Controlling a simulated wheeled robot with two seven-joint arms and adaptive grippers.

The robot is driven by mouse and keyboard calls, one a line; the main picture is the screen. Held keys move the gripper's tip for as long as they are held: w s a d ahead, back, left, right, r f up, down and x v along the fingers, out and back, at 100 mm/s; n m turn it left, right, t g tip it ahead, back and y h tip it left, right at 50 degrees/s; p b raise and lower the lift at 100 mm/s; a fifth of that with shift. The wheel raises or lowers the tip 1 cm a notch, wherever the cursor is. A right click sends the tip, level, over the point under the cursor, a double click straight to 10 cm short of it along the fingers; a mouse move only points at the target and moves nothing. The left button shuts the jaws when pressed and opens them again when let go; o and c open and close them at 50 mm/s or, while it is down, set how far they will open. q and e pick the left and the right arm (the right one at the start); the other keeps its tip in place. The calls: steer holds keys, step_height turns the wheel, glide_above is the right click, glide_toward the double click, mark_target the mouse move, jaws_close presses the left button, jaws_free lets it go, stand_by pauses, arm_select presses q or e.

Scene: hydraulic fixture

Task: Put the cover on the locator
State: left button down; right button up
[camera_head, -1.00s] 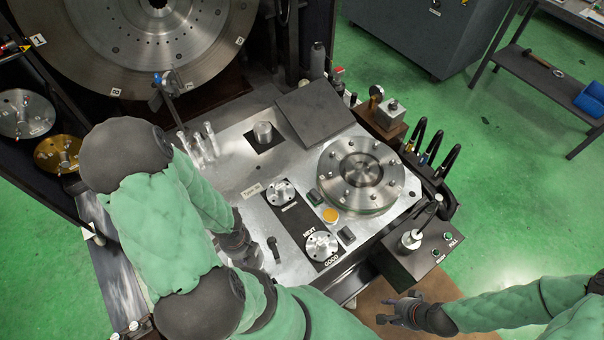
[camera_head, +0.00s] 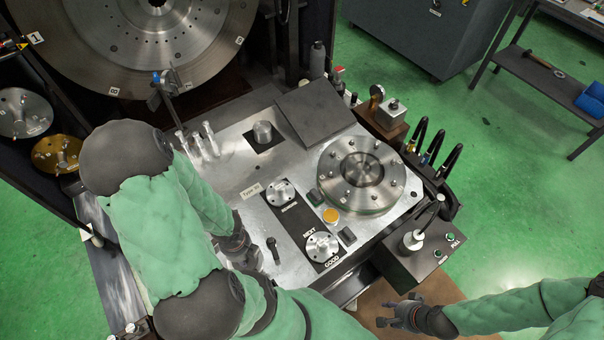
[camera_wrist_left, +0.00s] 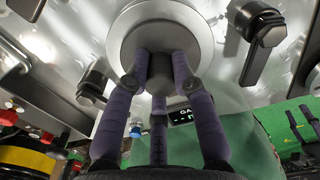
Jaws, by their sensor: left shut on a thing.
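In the left wrist view, a round metal disc with a dark central knob (camera_wrist_left: 160,75), apparently the cover, is in front of my left gripper (camera_wrist_left: 160,80). Its three dark fingers are closed around the knob. The disc lies over a shiny metal surface; whether it touches that surface I cannot tell. I cannot tell for sure which part is the locator; a short metal cylinder (camera_head: 263,132) stands in a black square on the plate. My right gripper (camera_head: 397,312) is open and empty at the bottom.
A large round flanged fixture (camera_head: 361,175) sits on the plate's right. A dark slanted panel (camera_head: 315,107) is behind it. Black clamp levers (camera_wrist_left: 261,38) flank the disc in the wrist view. A control box (camera_head: 420,245) with buttons stands at the plate's right edge.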

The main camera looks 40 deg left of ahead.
arm_select(q)
steer(key=shift+f, duration=0.1)
stand_by(0.3)
steer(key=c, duration=1)
jaws_free()
steer(key=shift+o, duration=0.2)
steer(key=shift+r, duration=2.55)
steer(key=shift+a+r, duration=0.15)
steer(key=shift+r, duration=1.05)
steer(key=shift+d, duration=0.25)
